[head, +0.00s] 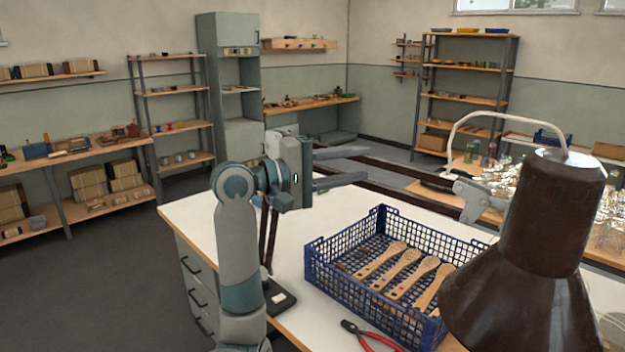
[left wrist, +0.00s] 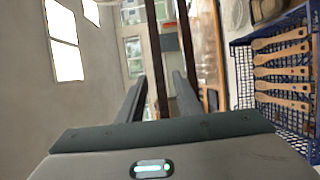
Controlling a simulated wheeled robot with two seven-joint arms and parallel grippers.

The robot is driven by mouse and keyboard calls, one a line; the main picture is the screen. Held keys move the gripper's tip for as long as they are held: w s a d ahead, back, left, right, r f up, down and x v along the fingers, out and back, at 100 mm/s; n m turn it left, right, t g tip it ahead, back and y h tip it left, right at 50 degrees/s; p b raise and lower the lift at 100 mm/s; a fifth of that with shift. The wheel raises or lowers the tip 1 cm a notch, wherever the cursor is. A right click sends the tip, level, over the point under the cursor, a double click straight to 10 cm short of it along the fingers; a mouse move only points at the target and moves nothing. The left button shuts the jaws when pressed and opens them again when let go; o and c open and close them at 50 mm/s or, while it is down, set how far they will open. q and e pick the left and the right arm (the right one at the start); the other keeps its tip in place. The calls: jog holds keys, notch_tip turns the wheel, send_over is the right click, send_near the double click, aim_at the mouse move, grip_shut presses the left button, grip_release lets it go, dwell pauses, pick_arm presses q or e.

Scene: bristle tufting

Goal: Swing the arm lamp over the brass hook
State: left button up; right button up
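The arm lamp has a dark brown shade (head: 520,270) at the right front in the head view, with a pale hoop handle (head: 510,117) above it. Its two dark arm bars (head: 392,172) run from behind my left gripper to a grey joint (head: 476,192). My left gripper (head: 342,168) is open, its fingers pointing right, near the bars. In the left wrist view the bars (left wrist: 154,45) run up beyond the open fingers (left wrist: 158,98); I cannot tell whether one lies between them. I cannot make out the brass hook. My right gripper is out of view.
A blue crate (head: 345,286) holding several wooden brush bodies (head: 380,262) stands on the white bench (head: 195,212), below the lamp arm. Red-handled pliers (head: 372,338) lie in front of it. Clear glassware (head: 610,205) stands at the right. The bench's back left is clear.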

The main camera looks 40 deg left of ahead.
pick_arm(q)
jog(key=b+v, duration=0.2)
jog(key=v, duration=0.7)
jog(key=shift+w, duration=0.1)
